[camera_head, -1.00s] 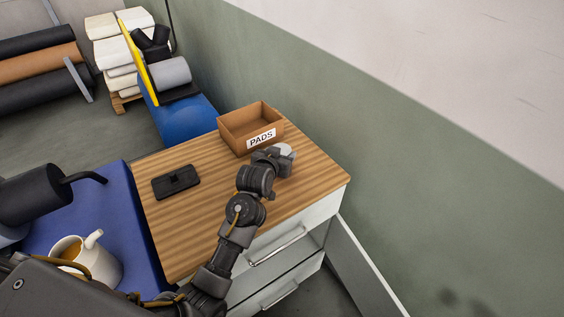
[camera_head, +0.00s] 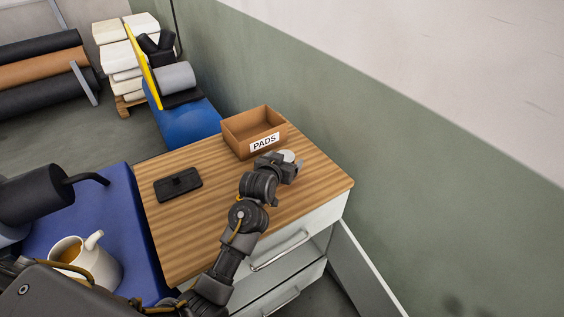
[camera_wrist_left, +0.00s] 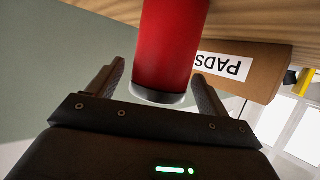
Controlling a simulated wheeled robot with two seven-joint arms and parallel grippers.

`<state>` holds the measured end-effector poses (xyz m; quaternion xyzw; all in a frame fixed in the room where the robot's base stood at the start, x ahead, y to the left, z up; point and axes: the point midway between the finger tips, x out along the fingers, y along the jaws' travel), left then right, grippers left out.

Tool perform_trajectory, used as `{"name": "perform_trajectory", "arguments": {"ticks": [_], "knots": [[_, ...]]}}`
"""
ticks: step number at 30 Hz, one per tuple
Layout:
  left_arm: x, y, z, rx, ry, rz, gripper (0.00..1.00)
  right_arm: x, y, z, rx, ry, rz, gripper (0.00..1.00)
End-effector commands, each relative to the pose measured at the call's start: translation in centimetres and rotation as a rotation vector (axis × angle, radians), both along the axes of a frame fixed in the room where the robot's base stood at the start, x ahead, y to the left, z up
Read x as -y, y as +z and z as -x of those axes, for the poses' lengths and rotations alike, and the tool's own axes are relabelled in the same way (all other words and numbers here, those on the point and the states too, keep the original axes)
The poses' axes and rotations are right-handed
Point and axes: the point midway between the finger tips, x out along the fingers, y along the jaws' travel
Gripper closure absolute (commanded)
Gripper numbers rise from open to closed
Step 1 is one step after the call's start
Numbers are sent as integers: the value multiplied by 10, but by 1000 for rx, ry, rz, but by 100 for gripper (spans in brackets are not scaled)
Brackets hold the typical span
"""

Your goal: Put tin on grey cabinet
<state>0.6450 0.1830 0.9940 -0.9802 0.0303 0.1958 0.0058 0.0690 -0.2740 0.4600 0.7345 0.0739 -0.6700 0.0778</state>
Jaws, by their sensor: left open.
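The red tin (camera_wrist_left: 172,45) with a silver end rim fills the middle of the left wrist view. Its far end is cut off by the frame edge, so its contact with the wood is not visible. In the head view only its pale round top (camera_head: 289,155) shows behind my left gripper (camera_head: 285,166). The gripper is open, with one finger on each side of the tin; contact is not clear. The cabinet (camera_head: 285,250) has a wooden top and pale grey drawer fronts. My right gripper is not seen.
An open cardboard box marked PADS (camera_head: 254,131) stands at the cabinet's back edge, close to the tin. A black flat object (camera_head: 178,184) lies at the left of the wooden top. A cream mug (camera_head: 88,262) stands on a blue surface (camera_head: 112,212). The wall borders the right.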

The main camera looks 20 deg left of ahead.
Motion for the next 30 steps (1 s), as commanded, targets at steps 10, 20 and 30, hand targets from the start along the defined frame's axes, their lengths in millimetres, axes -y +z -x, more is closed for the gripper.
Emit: {"name": "perform_trajectory", "arguments": {"ticks": [10, 20, 30], "knots": [[-2, 22, 47, 2, 0, 1, 21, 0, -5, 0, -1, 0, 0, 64], [-6, 46, 100, 1, 1, 2, 21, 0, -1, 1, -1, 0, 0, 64], [-7, 49, 111, 1, 0, 0, 21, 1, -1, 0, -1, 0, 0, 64]]}}
